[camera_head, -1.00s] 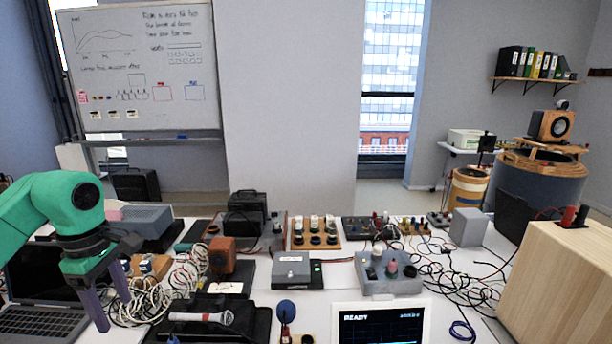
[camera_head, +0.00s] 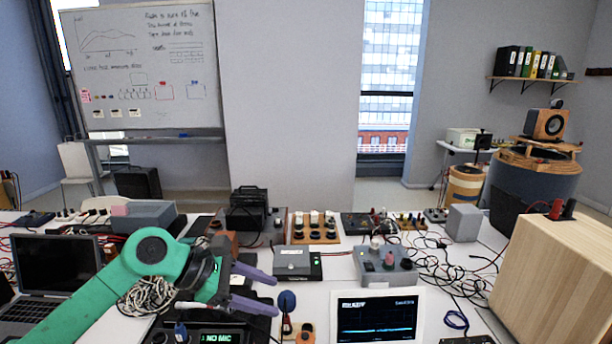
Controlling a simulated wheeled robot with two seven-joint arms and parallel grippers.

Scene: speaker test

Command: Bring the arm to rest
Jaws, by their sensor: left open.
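My left arm, green, comes in from the lower left and reaches over the bench. My left gripper (camera_head: 276,291) points right, with its two purple fingers spread apart and nothing visible between them. It is beside a dark blue round-headed item (camera_head: 287,301) on the bench; I cannot tell whether they touch. A black unit with a green "NO MIC" display (camera_head: 221,338) shows below the gripper. No microphone is visible, and the arm and hand hide part of that area. My right gripper is not in view.
An open laptop (camera_head: 55,265) is at the left. A lit screen (camera_head: 377,318) stands at the front. A grey box with knobs (camera_head: 385,265) sits behind it. Loose cables (camera_head: 455,270) spread to its right. A large wooden speaker box (camera_head: 556,275) stands at the right.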

